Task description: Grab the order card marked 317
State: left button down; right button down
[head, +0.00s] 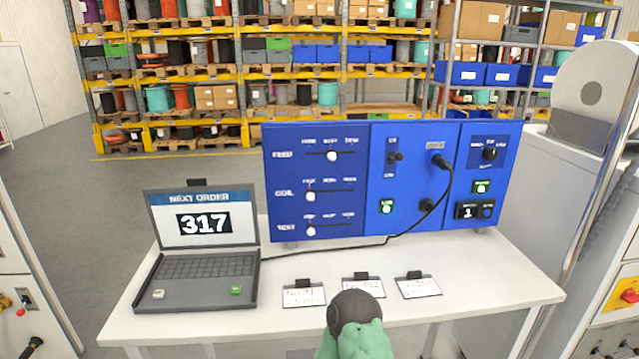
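Three white cards with black clips lie in a row on the white table (480,290), near its front edge. The left card (304,296) has small print that seems to include 317, but it is blurred. The middle card (375,288) is partly covered at its lower edge, and its print is hard to read. The right card (420,288) is tilted slightly, and I cannot read its number. The laptop (205,267) shows "NEXT ORDER 317" on its screen. Neither of my grippers is in view.
A blue control panel (378,215) with sliders, knobs and lit green buttons stands at the back of the table. A black cable (447,185) runs from it across the tabletop. A dark rounded form at bottom centre may be mine. Shelves (240,75) stand behind.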

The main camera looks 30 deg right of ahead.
aim_at(305, 294)
jog(key=z, duration=1.05)
jog(key=k, duration=0.05)
